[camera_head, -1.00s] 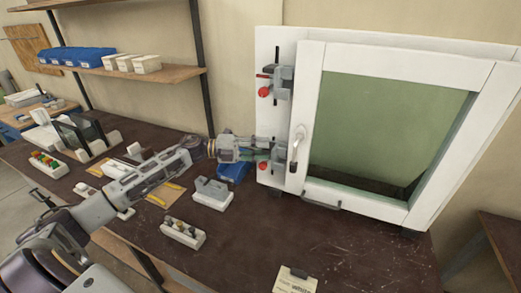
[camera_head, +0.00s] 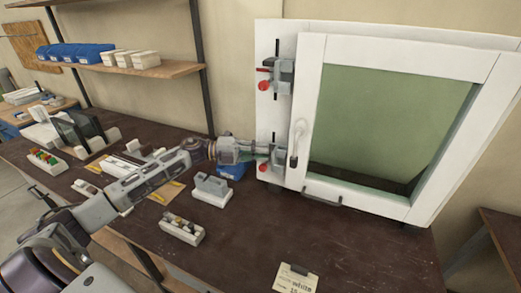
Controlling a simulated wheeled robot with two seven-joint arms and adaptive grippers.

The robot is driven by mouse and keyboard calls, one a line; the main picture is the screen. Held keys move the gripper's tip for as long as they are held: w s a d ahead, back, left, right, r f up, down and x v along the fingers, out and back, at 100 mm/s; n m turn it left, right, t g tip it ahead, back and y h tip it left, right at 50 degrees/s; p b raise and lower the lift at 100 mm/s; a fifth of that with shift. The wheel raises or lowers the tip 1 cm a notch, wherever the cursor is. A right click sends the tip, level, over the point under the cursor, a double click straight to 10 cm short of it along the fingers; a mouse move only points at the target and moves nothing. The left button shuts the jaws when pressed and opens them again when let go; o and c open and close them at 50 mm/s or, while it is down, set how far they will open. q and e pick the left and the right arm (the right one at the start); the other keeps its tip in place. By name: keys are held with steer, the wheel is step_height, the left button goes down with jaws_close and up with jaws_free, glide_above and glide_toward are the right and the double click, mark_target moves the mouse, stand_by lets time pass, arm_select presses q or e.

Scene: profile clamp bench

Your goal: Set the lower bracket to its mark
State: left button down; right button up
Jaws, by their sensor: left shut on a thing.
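The lower bracket (camera_head: 279,157) is a grey clamp with a red knob (camera_head: 262,167) on the white left upright (camera_head: 271,120) of the framed panel. My left gripper (camera_head: 263,149) reaches it from the left and is shut on it. The fingertips are small and partly merge with the bracket. The upper bracket (camera_head: 284,76), also grey with a red knob, sits higher on the same upright. I cannot make out the mark for the lower bracket at this size. My right gripper is out of view.
A white-framed door (camera_head: 400,60) with a green pane and a pale handle (camera_head: 298,140) stands right of the brackets. A grey block (camera_head: 211,188), a tray of small parts (camera_head: 182,230) and a blue bin (camera_head: 232,171) lie near my left arm.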

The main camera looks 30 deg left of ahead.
arm_select(q)
steer(key=c, duration=1.5)
jaws_free()
steer(key=shift+f, duration=0.15)
steer(key=shift+v, duration=6.05)
